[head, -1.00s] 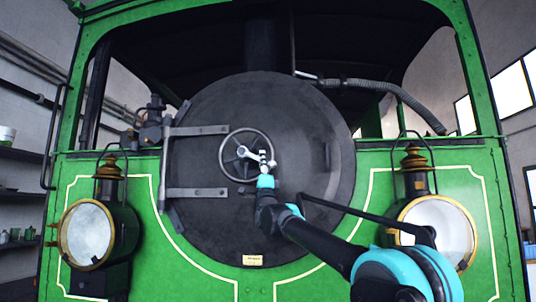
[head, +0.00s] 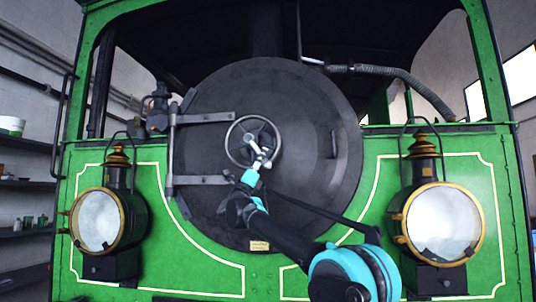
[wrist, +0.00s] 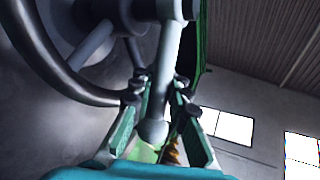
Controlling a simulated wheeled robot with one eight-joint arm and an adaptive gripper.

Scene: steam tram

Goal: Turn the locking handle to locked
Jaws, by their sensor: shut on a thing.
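The locking handle (head: 263,158) is a pale metal lever at the hub of the handwheel (head: 230,150) on the black round smokebox door (head: 315,100). In the head view it points down from the hub area. In the wrist view the handle (wrist: 167,70) is a pale rod with a rounded end, running down between my two fingers. My gripper (head: 255,172) is shut on it below the hub; it also shows in the wrist view (wrist: 158,98). The fingers partly hide the handle in the head view.
Hinge straps (head: 205,180) are at the door's left, and a small grab handle (head: 333,145) at its right. Brass-rimmed lamps stand at the left (head: 98,220) and right (head: 445,225). The wheel's rim (wrist: 60,70) passes close beside my fingers.

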